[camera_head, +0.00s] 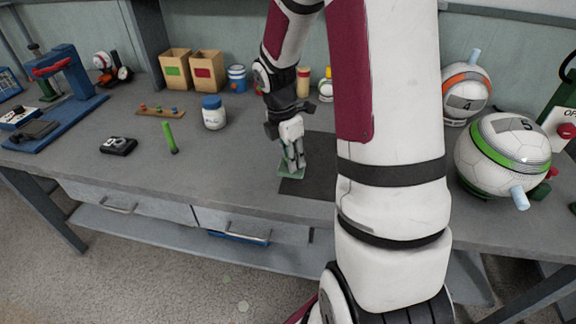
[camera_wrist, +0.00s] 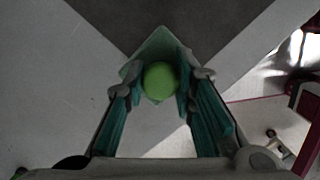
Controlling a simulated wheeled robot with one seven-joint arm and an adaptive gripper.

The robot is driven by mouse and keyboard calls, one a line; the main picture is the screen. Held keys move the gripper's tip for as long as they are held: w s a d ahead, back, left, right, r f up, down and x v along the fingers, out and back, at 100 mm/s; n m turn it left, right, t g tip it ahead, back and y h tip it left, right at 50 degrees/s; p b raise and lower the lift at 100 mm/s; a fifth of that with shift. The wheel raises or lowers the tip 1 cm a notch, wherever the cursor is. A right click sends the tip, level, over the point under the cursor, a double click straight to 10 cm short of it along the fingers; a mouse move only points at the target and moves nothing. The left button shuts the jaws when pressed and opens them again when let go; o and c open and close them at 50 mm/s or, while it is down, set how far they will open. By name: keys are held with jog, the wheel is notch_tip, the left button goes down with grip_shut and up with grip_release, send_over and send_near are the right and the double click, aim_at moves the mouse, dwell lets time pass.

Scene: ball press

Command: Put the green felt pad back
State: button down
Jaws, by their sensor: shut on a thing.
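The green felt pad (camera_head: 289,175) is a thin, pale green square below my gripper (camera_head: 293,166), at the left edge of a dark mat. In the wrist view the pad (camera_wrist: 154,45) shows behind a bright green round knob (camera_wrist: 160,82), which sits between the two fingertips of my gripper (camera_wrist: 160,85). My gripper points down and is shut on it. I cannot tell whether the pad touches the bench or hangs just above it.
The dark mat (camera_head: 306,187) lies right of the pad, partly behind my arm. A green stick (camera_head: 170,138), a white jar with a blue lid (camera_head: 214,113) and a black block (camera_head: 118,145) stand to the left. Two boxes (camera_head: 206,71) are behind. Large balls (camera_head: 503,150) stand at right.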

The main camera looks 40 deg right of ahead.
jog(key=shift+w, duration=0.5)
jog(key=shift+w+f+b, duration=0.1)
jog(key=shift+f+b, duration=0.25)
jog(key=shift+f, duration=1.45)
jog(key=c, duration=1.3)
grip_release()
jog(key=shift+f, duration=0.15)
jog(key=shift+c, duration=0.2)
